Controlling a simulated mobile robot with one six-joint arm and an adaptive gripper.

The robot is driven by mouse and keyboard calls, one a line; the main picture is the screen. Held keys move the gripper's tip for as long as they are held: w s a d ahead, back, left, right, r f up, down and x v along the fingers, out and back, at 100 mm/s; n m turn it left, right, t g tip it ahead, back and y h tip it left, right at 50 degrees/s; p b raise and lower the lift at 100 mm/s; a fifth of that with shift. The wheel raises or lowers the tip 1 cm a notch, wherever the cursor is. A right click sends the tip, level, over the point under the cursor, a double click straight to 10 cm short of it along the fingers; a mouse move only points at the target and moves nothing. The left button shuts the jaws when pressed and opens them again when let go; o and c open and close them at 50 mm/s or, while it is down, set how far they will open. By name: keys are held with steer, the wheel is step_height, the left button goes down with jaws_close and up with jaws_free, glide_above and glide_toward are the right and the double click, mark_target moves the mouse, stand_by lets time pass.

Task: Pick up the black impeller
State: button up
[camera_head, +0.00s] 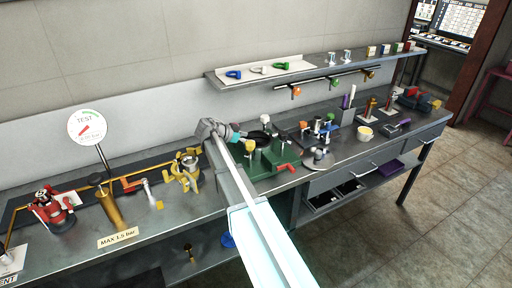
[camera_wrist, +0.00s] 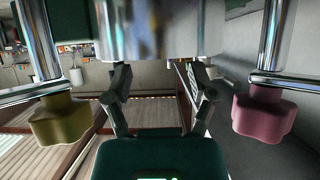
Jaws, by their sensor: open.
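A black rounded shape (camera_head: 259,138), which looks like the black impeller, is at the green fixture (camera_head: 270,168) on the bench in the head view. It is small and partly covered by posts, so its exact seat cannot be told. My gripper (camera_head: 243,136) is just left of it, low over the back of the fixture. In the wrist view my gripper (camera_wrist: 158,82) has its two fingers spread apart with nothing held between them. A shiny metal cylinder (camera_wrist: 155,30) fills the top of that view, ahead of the fingers. I cannot make out the impeller there.
In the wrist view, chrome posts with a yellow knob (camera_wrist: 60,120) and a pink knob (camera_wrist: 263,116) stand close on either side. A wall shelf (camera_head: 325,68) runs above.

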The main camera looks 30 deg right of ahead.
mark_target(257, 140)
steer(key=b+x, duration=0.2)
steer(key=x, duration=0.1)
steer(key=shift+d+f, duration=0.2)
steer(key=shift+f, duration=0.15)
steer(key=shift+d+f, duration=0.2)
steer(key=shift+d, duration=0.4)
jaws_close()
